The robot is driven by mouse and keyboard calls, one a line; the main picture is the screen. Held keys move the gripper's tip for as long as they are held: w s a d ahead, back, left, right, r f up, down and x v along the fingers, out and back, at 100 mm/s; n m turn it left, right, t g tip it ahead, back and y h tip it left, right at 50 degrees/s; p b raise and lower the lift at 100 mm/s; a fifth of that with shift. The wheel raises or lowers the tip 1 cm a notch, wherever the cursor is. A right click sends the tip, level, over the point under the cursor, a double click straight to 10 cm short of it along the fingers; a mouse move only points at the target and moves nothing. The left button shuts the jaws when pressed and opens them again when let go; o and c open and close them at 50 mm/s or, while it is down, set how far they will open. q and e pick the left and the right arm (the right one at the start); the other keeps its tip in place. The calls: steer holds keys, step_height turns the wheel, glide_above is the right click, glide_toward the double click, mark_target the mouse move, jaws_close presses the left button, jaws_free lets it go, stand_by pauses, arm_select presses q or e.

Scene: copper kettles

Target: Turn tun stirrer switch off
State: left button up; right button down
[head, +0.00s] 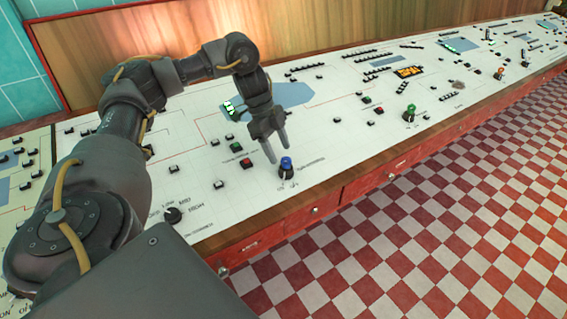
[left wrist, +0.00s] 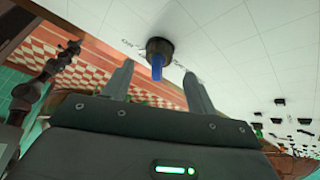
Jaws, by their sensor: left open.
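A rotary switch with a blue handle and dark base (head: 286,166) stands on the white control panel (head: 330,150) near its front edge. Small lettering is beside it, too small to read fully. The switch also shows in the left wrist view (left wrist: 157,56), just beyond and between my fingertips. My left gripper (head: 277,150) is open above and slightly left of the switch; in the left wrist view its two fingers (left wrist: 161,80) are spread and empty. I cannot tell whether a finger touches the switch. My right gripper is not in the head view.
A black knob (head: 173,214) marked LOW, MID and HIGH is on the panel at the lower left. Red (head: 246,163) and green (head: 236,147) buttons lie left of the gripper. A green-handled switch (head: 409,112) stands farther right. Wooden drawers line the front, above a checkered floor (head: 420,220).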

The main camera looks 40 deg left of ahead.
mark_target(283, 163)
arm_select(q)
steer(key=b+x, duration=0.1)
steer(key=x, duration=0.3)
steer(key=shift+s, duration=0.15)
steer(key=shift+d+f, duration=0.15)
steer(key=shift+f, duration=0.25)
steer(key=shift+c, duration=0.9)
steer(key=c, duration=0.8)
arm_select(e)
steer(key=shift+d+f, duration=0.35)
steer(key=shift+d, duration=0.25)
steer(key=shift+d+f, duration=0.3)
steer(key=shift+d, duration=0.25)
